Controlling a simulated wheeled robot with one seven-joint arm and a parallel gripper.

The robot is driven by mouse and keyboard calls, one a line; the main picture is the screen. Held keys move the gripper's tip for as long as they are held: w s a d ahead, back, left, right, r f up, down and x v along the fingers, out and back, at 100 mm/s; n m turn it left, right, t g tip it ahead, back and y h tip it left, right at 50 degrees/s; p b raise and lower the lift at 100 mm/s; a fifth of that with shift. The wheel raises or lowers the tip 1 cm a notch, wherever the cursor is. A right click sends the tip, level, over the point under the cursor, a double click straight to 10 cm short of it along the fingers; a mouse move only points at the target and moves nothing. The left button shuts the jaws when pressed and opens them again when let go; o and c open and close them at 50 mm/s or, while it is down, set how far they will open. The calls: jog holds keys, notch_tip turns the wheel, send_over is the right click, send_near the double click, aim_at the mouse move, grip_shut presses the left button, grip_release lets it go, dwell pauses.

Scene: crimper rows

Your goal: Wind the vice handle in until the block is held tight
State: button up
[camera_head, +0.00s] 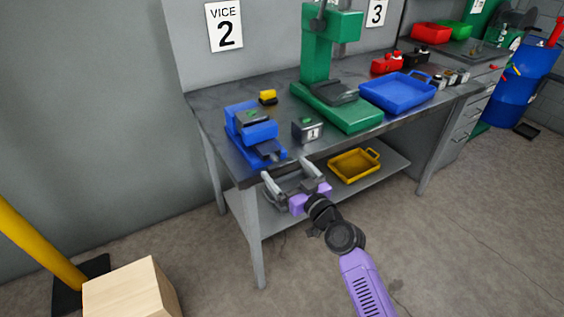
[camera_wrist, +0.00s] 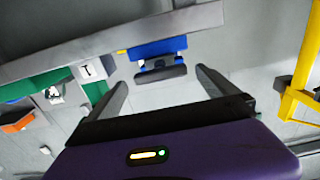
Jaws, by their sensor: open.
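The blue vice (camera_head: 252,131) stands at the left end of the bench, near its front edge. A dark block with a green mark (camera_head: 252,117) sits at the vice's jaws; I cannot tell how tightly it is held. My gripper (camera_head: 286,169) is open in front of the bench edge, just below and right of the vice. In the wrist view the blue vice (camera_wrist: 158,47) shows beyond my open fingers (camera_wrist: 161,77). A dark rounded bar (camera_wrist: 160,75), which looks like the vice handle, lies between the fingertips, with gaps on both sides. Any contact is not visible.
A grey block labelled 1 (camera_head: 307,130) stands right of the vice, with a small yellow item (camera_head: 267,97) behind. A green press (camera_head: 335,101) and blue tray (camera_head: 397,91) are further right. A yellow tray (camera_head: 355,165) sits on the lower shelf.

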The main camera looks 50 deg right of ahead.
aim_at(282, 167)
jog(key=shift+x, duration=1.75)
jog(key=shift+a, duration=0.1)
jog(key=c, duration=1.4)
